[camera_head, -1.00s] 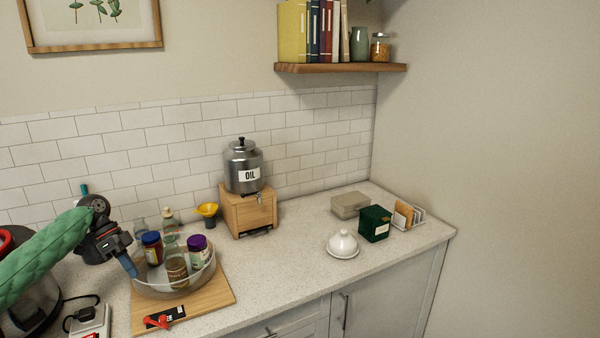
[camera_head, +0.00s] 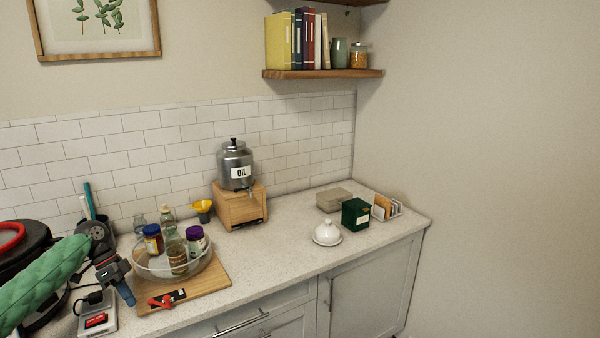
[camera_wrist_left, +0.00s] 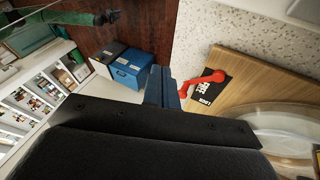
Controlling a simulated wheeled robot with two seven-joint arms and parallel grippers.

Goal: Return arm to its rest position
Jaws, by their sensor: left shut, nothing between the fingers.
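My left gripper (camera_head: 124,291) comes in from the left in the head view, on a green-sleeved arm (camera_head: 45,282). Its blue fingers are shut and hold nothing. They point down by the front left edge of the wooden board (camera_head: 212,284). In the left wrist view the shut fingers (camera_wrist_left: 160,86) are at the centre, beside a red-handled item (camera_wrist_left: 206,77) and a black label (camera_wrist_left: 212,92) on the board. My right gripper is not in view.
A clear round tray (camera_head: 145,268) with several jars and bottles stands on the board. A white device (camera_head: 97,318) and a dark pot (camera_head: 22,240) are near the arm. An oil dispenser (camera_head: 235,165) stands further back. The counter's middle (camera_head: 275,258) is clear.

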